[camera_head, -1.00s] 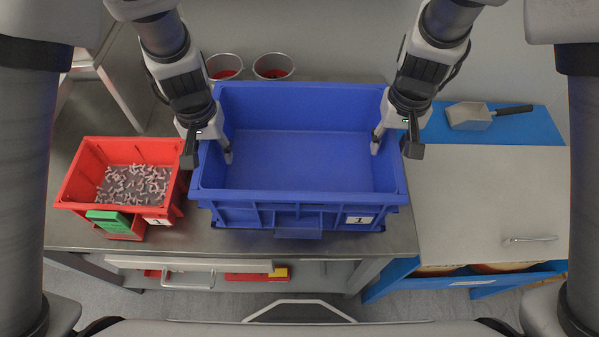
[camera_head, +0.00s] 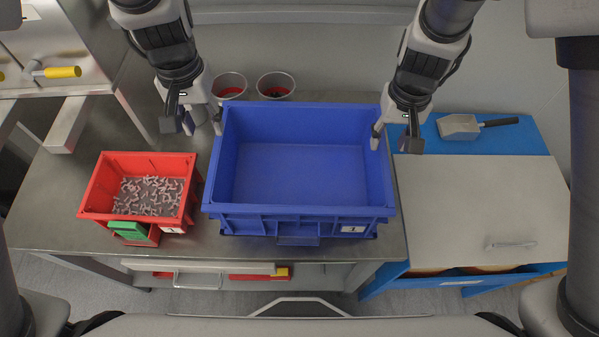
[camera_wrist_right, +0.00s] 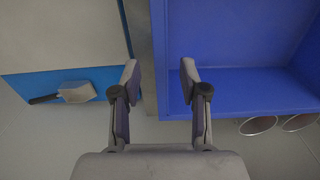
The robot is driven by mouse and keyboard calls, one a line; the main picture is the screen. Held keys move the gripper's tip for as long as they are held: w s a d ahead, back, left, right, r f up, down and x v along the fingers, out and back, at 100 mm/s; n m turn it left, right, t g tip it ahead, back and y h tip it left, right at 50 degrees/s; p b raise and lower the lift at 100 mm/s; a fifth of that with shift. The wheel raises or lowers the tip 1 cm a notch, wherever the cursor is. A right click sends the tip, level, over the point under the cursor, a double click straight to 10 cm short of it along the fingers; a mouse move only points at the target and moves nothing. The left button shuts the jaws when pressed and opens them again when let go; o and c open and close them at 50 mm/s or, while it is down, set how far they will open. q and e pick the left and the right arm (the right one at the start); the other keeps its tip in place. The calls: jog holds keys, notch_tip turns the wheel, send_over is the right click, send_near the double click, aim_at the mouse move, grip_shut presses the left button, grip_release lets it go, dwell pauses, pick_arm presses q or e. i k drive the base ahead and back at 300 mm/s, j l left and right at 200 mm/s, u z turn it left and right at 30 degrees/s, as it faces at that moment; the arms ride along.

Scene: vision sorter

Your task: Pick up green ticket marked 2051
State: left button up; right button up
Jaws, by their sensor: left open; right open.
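The green ticket (camera_head: 128,230) sits at the front of a red bin (camera_head: 97,190), at its lower left in the head view. Its number is too small to read. My left gripper (camera_head: 199,126) is open and empty, just left of the blue crate's far left corner, up and to the right of the ticket. My right gripper (camera_head: 394,143) is open and empty at the crate's right rim. In the right wrist view its fingers (camera_wrist_right: 159,75) are apart, with the crate's edge between them. The ticket is not in that view.
A large empty blue crate (camera_head: 300,211) fills the middle of the bench. The red bin holds many small pale pieces. Two round cups (camera_head: 229,82) stand behind the crate. A scoop (camera_head: 460,126) lies at the right. A shelf (camera_head: 70,122) stands at the left.

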aim_at(129, 230)
jog(key=k+l, duration=0.25)
jog(key=l, duration=0.15)
jog(key=k+l, duration=0.25)
jog(key=l, duration=0.15)
jog(key=k+l, duration=0.25)
jog(key=l, duration=0.2)
